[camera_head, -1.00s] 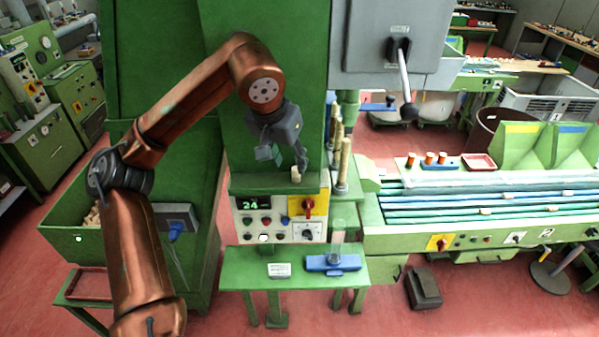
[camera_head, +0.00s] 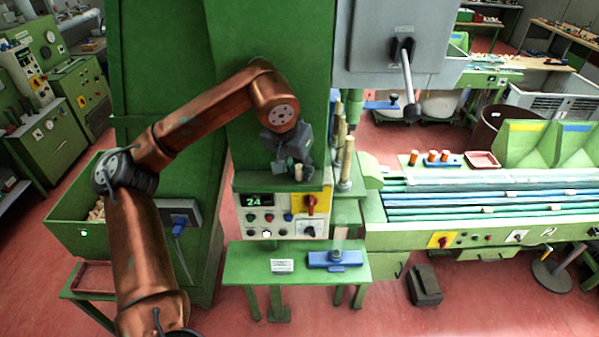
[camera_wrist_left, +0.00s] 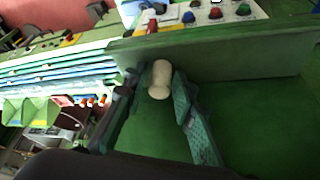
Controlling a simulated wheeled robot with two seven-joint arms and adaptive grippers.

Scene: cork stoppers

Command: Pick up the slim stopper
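A pale, slim stopper (camera_head: 298,172) stands upright on the narrow green ledge (camera_head: 262,183) above the control panel in the head view. My left gripper (camera_head: 290,170) has come down to it from the upper left. In the left wrist view the stopper (camera_wrist_left: 160,78) sits between the two fingertips of my left gripper (camera_wrist_left: 156,82). The fingers are apart, with a visible gap on the stopper's left side; whether the right finger touches it is hard to tell. My right gripper is in neither view.
A panel (camera_head: 282,216) with buttons and a red-and-yellow switch is below the ledge. Light rods (camera_head: 347,160) stand just right of it. A blue fixture (camera_head: 335,259) and a white label block (camera_head: 282,266) are on the lower green table (camera_head: 240,262). A green wall rises behind the gripper.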

